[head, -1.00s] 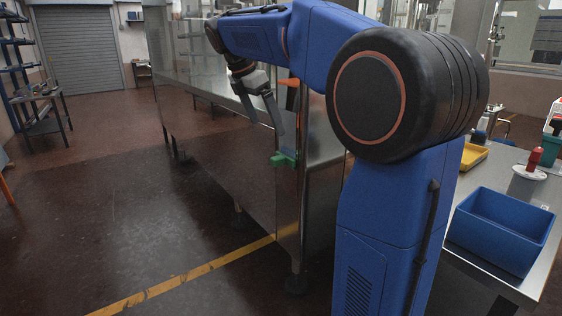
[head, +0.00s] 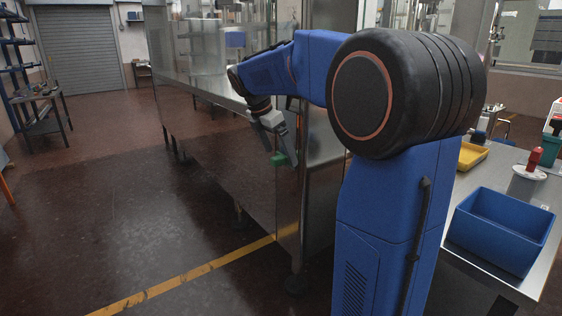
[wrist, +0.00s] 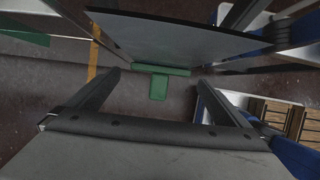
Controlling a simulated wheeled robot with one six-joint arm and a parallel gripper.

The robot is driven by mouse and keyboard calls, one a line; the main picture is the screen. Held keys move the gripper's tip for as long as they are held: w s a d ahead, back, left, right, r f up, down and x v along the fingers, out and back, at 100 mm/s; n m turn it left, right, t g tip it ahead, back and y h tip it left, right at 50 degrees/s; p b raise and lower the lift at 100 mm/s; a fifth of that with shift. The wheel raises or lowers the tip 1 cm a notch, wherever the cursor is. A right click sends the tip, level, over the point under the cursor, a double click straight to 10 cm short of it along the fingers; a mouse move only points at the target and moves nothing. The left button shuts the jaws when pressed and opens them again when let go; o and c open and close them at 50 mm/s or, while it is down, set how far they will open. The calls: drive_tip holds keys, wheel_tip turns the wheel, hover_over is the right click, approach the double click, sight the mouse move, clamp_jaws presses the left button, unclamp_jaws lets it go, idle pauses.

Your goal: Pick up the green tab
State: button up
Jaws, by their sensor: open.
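The green tab (head: 281,159) sits on the side of the tall metal machine in the head view, partly hidden by my gripper's fingers. In the wrist view the green tab (wrist: 159,87) is a T shape, with a wide bar along the lower edge of a grey panel (wrist: 180,38) and a short stem pointing toward my gripper. My gripper (head: 282,152) is open and empty. In the wrist view my gripper's fingers (wrist: 157,84) stand apart to the left and right of the tab, with a gap on both sides.
The metal machine (head: 215,150) stands close beside my arm. A steel table at the right holds a blue bin (head: 500,232), a yellow tray (head: 472,155) and a red bottle (head: 533,160). The floor at the left is open, with a yellow line (head: 180,278).

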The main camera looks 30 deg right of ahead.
drive_tip(key=shift+d+f, duration=0.15)
drive_tip(key=shift+f, duration=0.2)
drive_tip(key=c, duration=1.3)
drive_tip(key=shift+r, duration=0.1)
